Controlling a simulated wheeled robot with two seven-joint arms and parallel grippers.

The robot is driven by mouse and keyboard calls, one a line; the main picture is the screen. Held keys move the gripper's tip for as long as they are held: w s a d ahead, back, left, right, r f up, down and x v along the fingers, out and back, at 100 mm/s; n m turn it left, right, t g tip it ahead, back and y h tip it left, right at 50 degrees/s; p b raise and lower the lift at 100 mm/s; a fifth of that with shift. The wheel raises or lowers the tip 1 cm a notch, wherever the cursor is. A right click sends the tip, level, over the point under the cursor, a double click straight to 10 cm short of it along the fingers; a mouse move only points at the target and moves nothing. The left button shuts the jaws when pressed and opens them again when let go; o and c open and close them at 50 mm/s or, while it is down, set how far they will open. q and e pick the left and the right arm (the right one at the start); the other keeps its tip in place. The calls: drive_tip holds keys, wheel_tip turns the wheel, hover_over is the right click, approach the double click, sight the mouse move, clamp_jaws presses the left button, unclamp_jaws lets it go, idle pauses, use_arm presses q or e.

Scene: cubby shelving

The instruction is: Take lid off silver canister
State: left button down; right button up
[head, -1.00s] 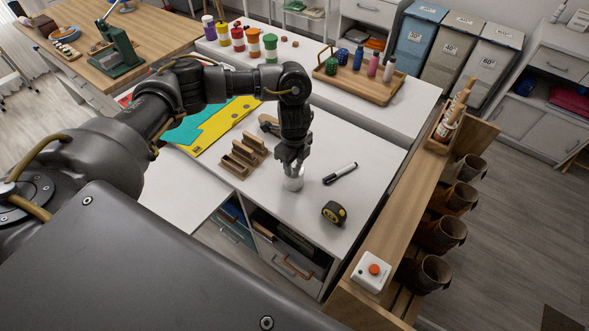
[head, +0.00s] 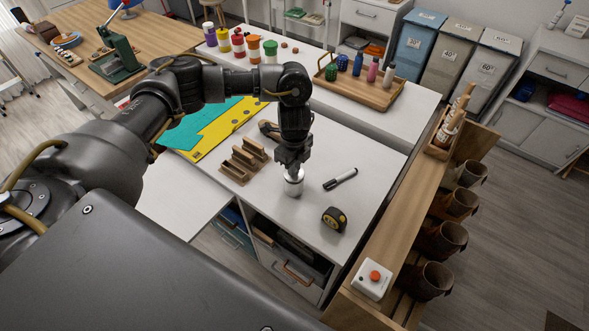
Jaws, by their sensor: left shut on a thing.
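The silver canister (head: 294,187) stands upright on the white table, near its front edge. My left gripper (head: 293,174) points down from above and is shut at the top of the canister, where its lid sits. The fingers hide most of the lid, and I cannot tell whether the lid is apart from the canister body. My right gripper is not in view.
A black-and-white marker (head: 340,179) and a yellow-black tape measure (head: 334,219) lie just right of the canister. A slotted wooden block (head: 243,160) is to its left. A wooden ledge (head: 392,232) with a white red-button box (head: 371,278) runs along the right.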

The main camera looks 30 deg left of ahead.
use_arm(q)
drive_tip(key=s+d+r+b, duration=0.3)
drive_tip(key=s+d+r, duration=0.1)
drive_tip(key=s+r, duration=0.9)
drive_tip(key=w+f+n+b, duration=0.4)
drive_tip(key=w+n, duration=0.1)
drive_tip(key=n, duration=0.9)
drive_tip(key=shift+w+a+f+n, duration=0.3)
drive_tip(key=shift+w+a+f, duration=0.05)
drive_tip(key=shift+a+f, duration=0.05)
